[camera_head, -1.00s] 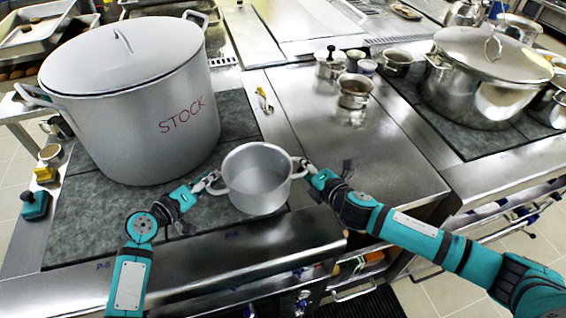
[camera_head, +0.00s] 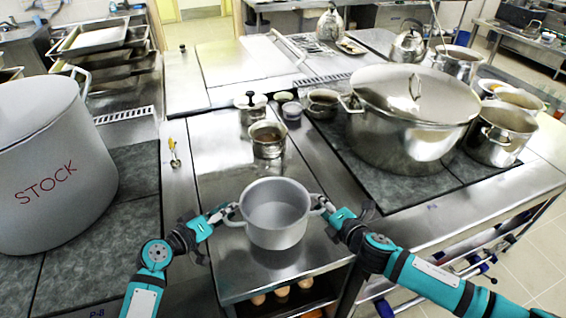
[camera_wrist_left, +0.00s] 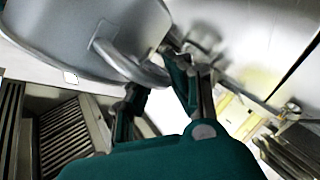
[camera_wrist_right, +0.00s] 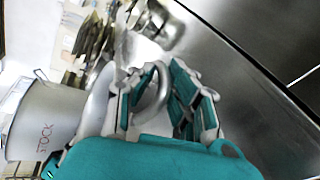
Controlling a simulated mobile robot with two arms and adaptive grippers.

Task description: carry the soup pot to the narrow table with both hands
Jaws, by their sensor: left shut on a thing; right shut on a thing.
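The soup pot (camera_head: 275,232) is a small grey metal pot with two side handles and no lid, upright in the middle of the head view. My left gripper (camera_head: 226,213) is shut on its left handle, which also shows in the left wrist view (camera_wrist_left: 135,66). My right gripper (camera_head: 325,207) is shut on its right handle, seen in the right wrist view (camera_wrist_right: 152,92). The pot is in front of the steel counter section; I cannot tell its height above the surface. The narrow table cannot be made out for certain.
A large pot marked STOCK (camera_head: 50,165) stands at left. A big lidded steel pot (camera_head: 408,115) stands on the dark hob at right. A small saucepan (camera_head: 267,140) and jars sit behind the soup pot. Eggs (camera_head: 282,292) lie on a shelf below.

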